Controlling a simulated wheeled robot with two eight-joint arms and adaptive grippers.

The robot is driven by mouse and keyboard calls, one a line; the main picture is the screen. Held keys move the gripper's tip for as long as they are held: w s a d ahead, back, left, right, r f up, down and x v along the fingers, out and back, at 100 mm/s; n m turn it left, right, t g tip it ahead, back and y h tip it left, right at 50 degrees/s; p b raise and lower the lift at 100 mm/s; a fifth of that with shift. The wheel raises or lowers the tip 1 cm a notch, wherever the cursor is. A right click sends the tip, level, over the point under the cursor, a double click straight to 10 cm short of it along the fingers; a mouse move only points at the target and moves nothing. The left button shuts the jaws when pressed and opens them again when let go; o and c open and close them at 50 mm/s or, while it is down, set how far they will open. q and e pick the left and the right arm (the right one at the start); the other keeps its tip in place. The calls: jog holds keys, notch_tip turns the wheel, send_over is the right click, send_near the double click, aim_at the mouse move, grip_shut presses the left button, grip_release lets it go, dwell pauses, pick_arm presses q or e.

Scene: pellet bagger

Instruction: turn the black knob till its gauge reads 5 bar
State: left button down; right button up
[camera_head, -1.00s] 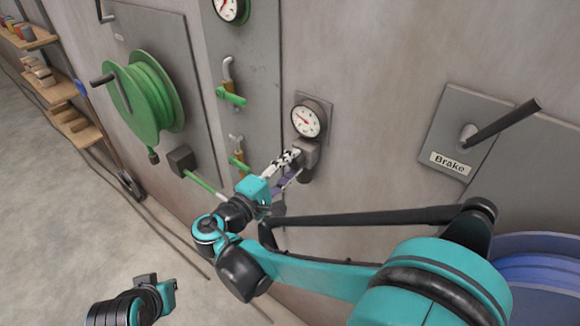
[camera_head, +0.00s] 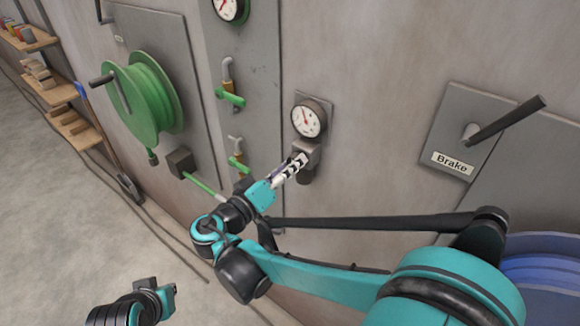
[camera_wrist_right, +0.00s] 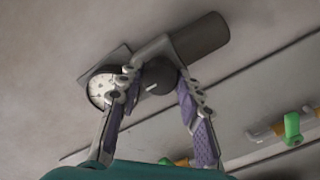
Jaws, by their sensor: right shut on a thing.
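The gauge (camera_head: 308,118) has a white dial and sits on a small wall plate. It also shows in the right wrist view (camera_wrist_right: 101,88), partly behind a finger. Its needle points up and to the left in the head view; the numbers are too small to read. Below it is a grey regulator body (camera_head: 312,152). My right gripper (camera_head: 299,162) is shut on the black knob (camera_wrist_right: 158,78), with a finger on either side and a white mark on the knob's face. The fingers hide the knob in the head view. My left gripper (camera_head: 165,294) is low at the left, its fingers unclear.
Green-handled taps (camera_head: 231,98) stand left of the gauge on a tall panel, with a green hose reel (camera_head: 147,100) further left. A brake lever (camera_head: 505,120) juts out at the right, above a blue reel (camera_head: 545,270). The wall around the gauge is clear.

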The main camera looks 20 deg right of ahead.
jog(key=shift+r+m, duration=0.15)
jog(key=shift+m, duration=1.05)
jog(key=o, duration=1.1)
jog(key=shift+w, duration=0.1)
jog(key=shift+o, duration=0.3)
jog(key=shift+d, duration=0.15)
jog(key=v, duration=0.7)
